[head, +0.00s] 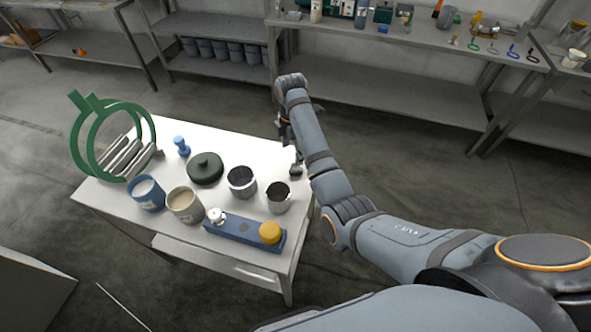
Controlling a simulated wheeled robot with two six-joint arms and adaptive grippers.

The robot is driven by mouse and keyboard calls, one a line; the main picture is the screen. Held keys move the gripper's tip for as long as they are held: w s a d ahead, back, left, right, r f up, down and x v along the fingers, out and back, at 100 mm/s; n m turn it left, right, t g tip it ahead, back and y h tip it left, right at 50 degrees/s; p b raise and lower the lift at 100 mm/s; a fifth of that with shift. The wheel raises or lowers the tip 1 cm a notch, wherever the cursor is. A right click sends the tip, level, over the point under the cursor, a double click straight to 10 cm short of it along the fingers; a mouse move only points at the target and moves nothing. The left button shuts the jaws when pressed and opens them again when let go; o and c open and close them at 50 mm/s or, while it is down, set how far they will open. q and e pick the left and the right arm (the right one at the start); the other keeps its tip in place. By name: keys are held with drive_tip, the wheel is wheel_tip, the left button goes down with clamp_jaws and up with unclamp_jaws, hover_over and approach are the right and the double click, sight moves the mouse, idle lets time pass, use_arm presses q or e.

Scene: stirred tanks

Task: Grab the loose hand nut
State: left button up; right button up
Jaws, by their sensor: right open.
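My right gripper (291,145) hangs over the right edge of the white table, partly hidden behind my right forearm. It is open, and I see nothing held in it. A small dark piece (296,171) shows at the table's right edge just below it. I cannot tell whether that is the loose hand nut or a fingertip. No other piece is clearly the hand nut at this size. My left gripper is not in view.
The white table (226,143) holds a green ring stand (76,150), a dark lid (205,168), a blue knobbed piece (182,146), several cups and a blue block (243,232) with a yellow knob (270,232). Shelves stand behind; the floor right of the table is clear.

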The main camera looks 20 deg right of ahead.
hover_over(296, 168)
drive_tip(key=a, duration=0.1)
drive_tip(key=f, duration=0.4)
drive_tip(key=shift+s+a+f, duration=0.1)
drive_tip(key=shift+s+f, duration=0.1)
drive_tip(key=shift+f, duration=0.05)
drive_tip(key=shift+w+d+f+p, duration=0.1)
drive_tip(key=shift+d+f+p, duration=0.15)
drive_tip(key=shift+f, duration=0.6)
drive_tip(key=shift+w+d+f+p, duration=0.1)
drive_tip(key=shift+f+p, duration=0.2)
drive_tip(key=shift+f, duration=0.6)
drive_tip(key=shift+d+f+p, duration=0.2)
drive_tip(key=shift+f+p, duration=0.05)
drive_tip(key=shift+f, duration=0.6)
drive_tip(key=c, duration=1.2)
drive_tip(key=shift+c, duration=0.2)
